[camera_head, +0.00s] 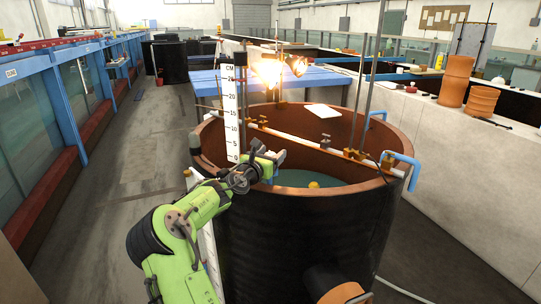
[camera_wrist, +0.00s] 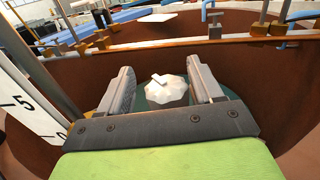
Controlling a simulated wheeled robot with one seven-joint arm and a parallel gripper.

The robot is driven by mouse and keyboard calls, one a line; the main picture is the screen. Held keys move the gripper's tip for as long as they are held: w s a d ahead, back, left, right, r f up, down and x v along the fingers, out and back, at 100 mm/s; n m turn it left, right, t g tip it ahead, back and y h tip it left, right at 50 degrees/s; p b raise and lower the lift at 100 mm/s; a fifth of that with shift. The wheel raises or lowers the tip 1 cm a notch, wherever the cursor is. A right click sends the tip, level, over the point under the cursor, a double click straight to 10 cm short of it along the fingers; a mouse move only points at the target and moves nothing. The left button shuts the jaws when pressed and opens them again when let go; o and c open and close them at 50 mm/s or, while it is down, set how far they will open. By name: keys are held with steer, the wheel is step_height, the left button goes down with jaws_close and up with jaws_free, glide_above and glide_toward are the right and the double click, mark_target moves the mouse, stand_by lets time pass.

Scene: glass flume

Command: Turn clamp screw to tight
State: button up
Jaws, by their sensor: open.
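A pale, lobed knob (camera_wrist: 175,94) with a small flat bar across its top shows in the wrist view; it looks like the clamp screw. My gripper (camera_wrist: 160,70) is open, with one grey finger on each side of the knob in the picture. A gap shows on both sides, and I cannot tell how far beyond the fingertips the knob lies. In the head view my gripper (camera_head: 272,162) is at the near left rim of the round tank, beside the white scale. The knob cannot be made out there.
A numbered white scale (camera_head: 230,110) stands upright close to my arm. A white rail (camera_head: 300,137) with brass clamps and upright rods crosses the tank. A blue table (camera_head: 215,84) is behind.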

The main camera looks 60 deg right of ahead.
steer(key=shift+r, duration=0.1)
steer(key=c, duration=0.9)
steer(key=shift+w, duration=0.1)
steer(key=shift+c, duration=0.2)
